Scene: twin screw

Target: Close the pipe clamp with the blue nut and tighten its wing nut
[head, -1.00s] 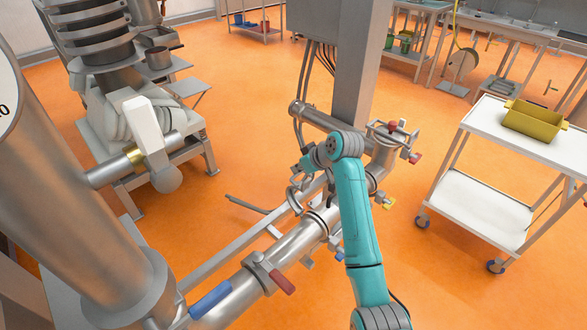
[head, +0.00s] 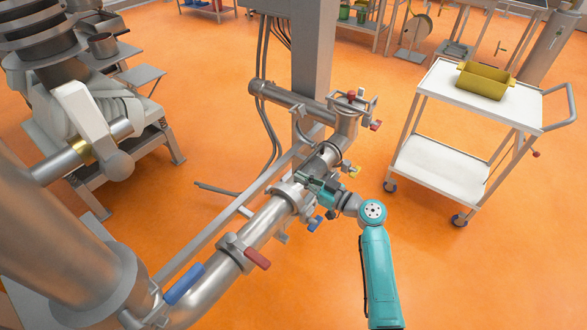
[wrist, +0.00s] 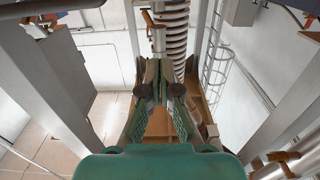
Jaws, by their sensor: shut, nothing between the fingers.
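The clamp with the blue nut (head: 318,221) sits on the steel pipe in the middle of the head view. Its ring (head: 287,194) lies against the pipe, partly hidden by my gripper; I cannot tell whether it is fully closed. The blue nut shows on the near right side, below my gripper. My gripper (head: 305,182) reaches in from the right at the top of this clamp; contact cannot be told. In the wrist view my gripper (wrist: 158,85) has its fingers together with nothing visible between them.
A clamp with a yellow nut (head: 354,171) and one with a red nut (head: 376,125) sit farther along the pipe. A white cart (head: 437,166) stands right; orange floor is free between.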

